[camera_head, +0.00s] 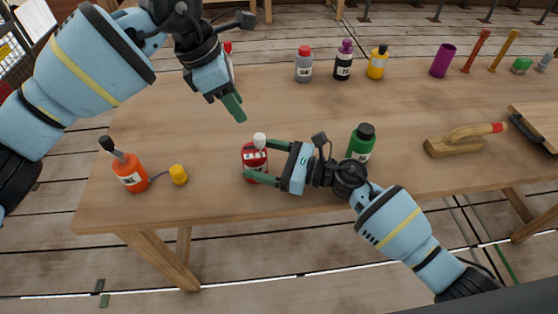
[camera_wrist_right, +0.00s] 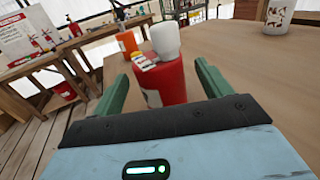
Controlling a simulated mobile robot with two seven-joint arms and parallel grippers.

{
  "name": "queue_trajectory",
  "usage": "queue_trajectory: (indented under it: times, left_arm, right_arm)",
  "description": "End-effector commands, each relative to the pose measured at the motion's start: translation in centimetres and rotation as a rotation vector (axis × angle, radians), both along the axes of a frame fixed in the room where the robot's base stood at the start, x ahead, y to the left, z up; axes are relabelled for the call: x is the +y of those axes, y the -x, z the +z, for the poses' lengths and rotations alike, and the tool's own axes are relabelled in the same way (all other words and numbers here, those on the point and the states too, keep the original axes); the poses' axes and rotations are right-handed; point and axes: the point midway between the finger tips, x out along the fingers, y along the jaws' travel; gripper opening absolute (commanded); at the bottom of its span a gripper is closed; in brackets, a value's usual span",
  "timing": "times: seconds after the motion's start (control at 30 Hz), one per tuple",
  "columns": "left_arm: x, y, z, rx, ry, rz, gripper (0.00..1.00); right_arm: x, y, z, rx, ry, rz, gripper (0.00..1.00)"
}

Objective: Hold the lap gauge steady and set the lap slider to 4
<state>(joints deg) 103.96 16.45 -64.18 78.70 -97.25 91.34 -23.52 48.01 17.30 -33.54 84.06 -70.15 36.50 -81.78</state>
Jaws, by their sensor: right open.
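I cannot make out a lap gauge or a numbered lap slider for certain. A red bottle-like thing (camera_head: 250,161) with a white top (camera_head: 259,139) and a pale label stands near the table's front edge. My right gripper (camera_head: 261,160) is open, with its green fingers on either side of it. In the right wrist view the red thing (camera_wrist_right: 172,80) stands between the spread fingers, with a gap visible at the right finger. My left gripper (camera_head: 233,106) hangs above the table, up and left of the red thing, holding nothing visible. Its finger spacing cannot be told.
An orange bottle (camera_head: 130,172) and a yellow cap (camera_head: 178,175) stand left. A green bottle (camera_head: 361,145) stands close to my right wrist. Several bottles, including a grey one (camera_head: 304,67), line the back.

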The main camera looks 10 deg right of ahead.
Motion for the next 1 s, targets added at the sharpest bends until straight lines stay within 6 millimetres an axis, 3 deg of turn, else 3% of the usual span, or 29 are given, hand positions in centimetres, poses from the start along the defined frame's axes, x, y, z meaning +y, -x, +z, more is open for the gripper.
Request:
queue_trajectory:
  times: [0.2, 0.57, 0.97, 1.0]
  left_arm:
    - [0.0, 0.0, 0.0, 0.000, 0.000, 0.000, 0.36]
    - [0.0, 0.0, 0.0, 0.000, 0.000, 0.000, 0.36]
    - [0.0, 0.0, 0.0, 0.000, 0.000, 0.000, 0.36]
    - [0.0, 0.0, 0.0, 0.000, 0.000, 0.000, 0.40]
  right_arm:
    - [1.9, -0.9, 0.0, 0.001, -0.002, -0.001, 0.77]
    - [2.3, -1.1, 0.0, 0.001, -0.001, -0.001, 0.77]
    - [2.3, -1.0, 0.0, 0.002, -0.001, -0.001, 0.26]
    - [2.3, -1.0, 0.0, 0.001, 0.000, -0.001, 0.26]
